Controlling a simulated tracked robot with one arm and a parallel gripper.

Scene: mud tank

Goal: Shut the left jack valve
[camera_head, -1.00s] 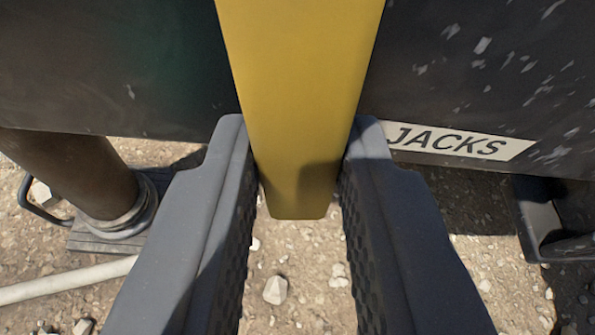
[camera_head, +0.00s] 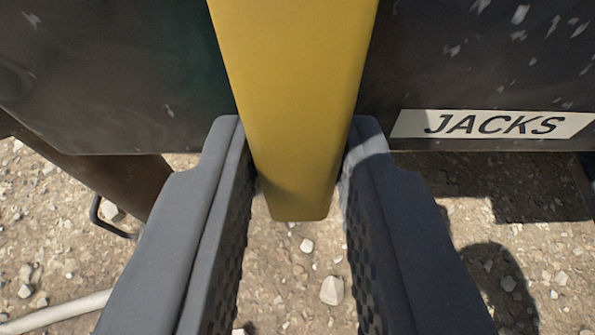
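A yellow lever (camera_head: 292,110), which looks like the valve handle, hangs down from the top of the view with its lower end between my fingers. My gripper (camera_head: 292,150) has one finger close along each side of the lever, and the fingertips appear to touch its edges. The lever looks gripped between them. The valve body is out of view above. A white label reading "JACKS" (camera_head: 492,124) is on the dark panel to the right of the lever.
The dark, paint-chipped tank panel (camera_head: 95,75) fills the top behind the lever. A brown post (camera_head: 125,185) slants at the left. A pale hose (camera_head: 60,312) lies at lower left on stony ground (camera_head: 300,275).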

